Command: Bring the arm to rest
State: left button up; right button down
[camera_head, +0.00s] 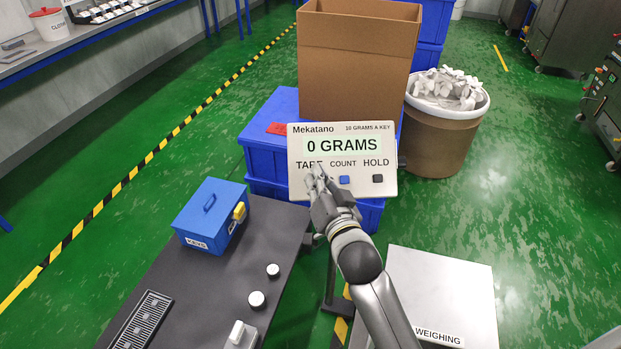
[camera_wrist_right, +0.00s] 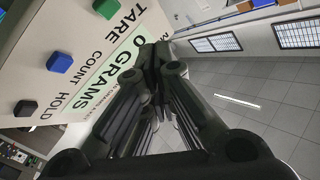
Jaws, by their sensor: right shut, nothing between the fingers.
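My right gripper (camera_head: 319,180) is shut and empty in front of the weighing display (camera_head: 342,187), over its lower left part. The display reads 0 GRAMS above the labels TARE, COUNT and HOLD. The blue button (camera_head: 344,180) and black button (camera_head: 377,178) show to the right of the fingers. In the right wrist view the shut fingers (camera_wrist_right: 155,55) are beside the panel, and the green button (camera_wrist_right: 105,8) by TARE shows clear of them. I cannot tell whether the fingertips touch the panel. My left gripper is in neither view.
A dark bench (camera_head: 190,285) with a blue KEYS box (camera_head: 208,215) stands at left. The pale weighing platform (camera_head: 440,285) is at lower right, beside my arm. Behind the display are blue crates (camera_head: 270,120), a cardboard box (camera_head: 357,65) and a drum (camera_head: 440,140).

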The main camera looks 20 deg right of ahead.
jog(key=shift+f, duration=0.1)
dwell(0.5)
